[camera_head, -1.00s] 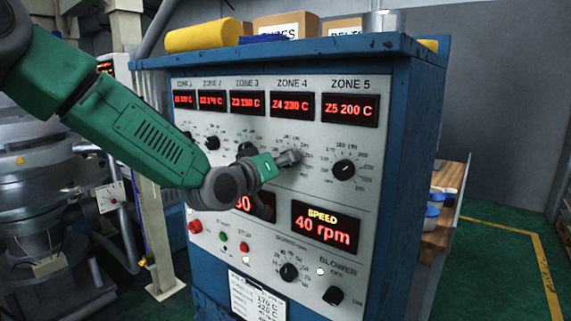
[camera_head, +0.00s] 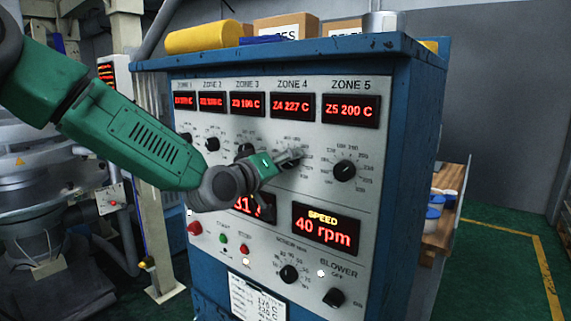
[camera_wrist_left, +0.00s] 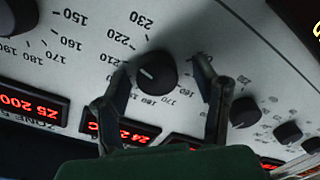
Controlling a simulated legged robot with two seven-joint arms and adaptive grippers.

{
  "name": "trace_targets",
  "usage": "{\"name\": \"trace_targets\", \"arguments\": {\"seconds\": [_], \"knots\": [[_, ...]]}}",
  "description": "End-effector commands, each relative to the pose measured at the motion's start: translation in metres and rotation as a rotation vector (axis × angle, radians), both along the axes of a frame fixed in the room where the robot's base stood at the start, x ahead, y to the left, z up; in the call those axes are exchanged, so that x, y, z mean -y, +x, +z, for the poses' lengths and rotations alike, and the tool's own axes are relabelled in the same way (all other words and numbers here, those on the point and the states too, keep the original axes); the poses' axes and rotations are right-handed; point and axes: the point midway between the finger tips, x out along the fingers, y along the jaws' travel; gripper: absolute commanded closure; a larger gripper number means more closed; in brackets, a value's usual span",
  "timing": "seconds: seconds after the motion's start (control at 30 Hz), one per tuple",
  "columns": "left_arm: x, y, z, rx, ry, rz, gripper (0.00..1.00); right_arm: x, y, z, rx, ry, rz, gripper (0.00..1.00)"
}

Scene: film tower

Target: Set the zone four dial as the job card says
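The zone four dial (camera_wrist_left: 157,72) is a round black knob with a white pointer line. In the left wrist view, which shows the panel upside down, the line points roughly toward the 210 mark. My left gripper (camera_wrist_left: 168,66) is open with one finger on each side of the knob. A gap shows at the right finger; contact at the left finger is unclear. In the head view, my left gripper (camera_head: 297,156) covers most of this dial. The zone 4 display (camera_head: 292,106) reads Z4 227 C. The job card (camera_head: 257,301) is partly cut off and blurred. My right gripper is not in view.
The zone 5 dial (camera_head: 344,171) is close to the right of my gripper, and the zone 3 dial (camera_head: 246,150) is close to its left. The speed display (camera_head: 326,227) and blower switch (camera_head: 334,297) are lower down. Boxes (camera_head: 287,27) stand on the cabinet top.

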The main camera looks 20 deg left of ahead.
Motion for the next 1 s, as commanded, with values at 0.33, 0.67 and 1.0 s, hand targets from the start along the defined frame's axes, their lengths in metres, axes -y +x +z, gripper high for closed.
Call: {"name": "trace_targets", "arguments": {"seconds": [0.33,0.67,1.0], "knots": [[-0.003,-0.009,0.002,0.003,-0.001,-0.001,0.45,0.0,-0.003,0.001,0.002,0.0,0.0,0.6],[-0.024,-0.072,0.002,0.0,-0.003,-0.001,0.45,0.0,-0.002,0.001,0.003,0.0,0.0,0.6],[-0.038,-0.11,0.001,-0.001,-0.002,0.0,0.45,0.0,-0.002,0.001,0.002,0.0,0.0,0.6]]}}
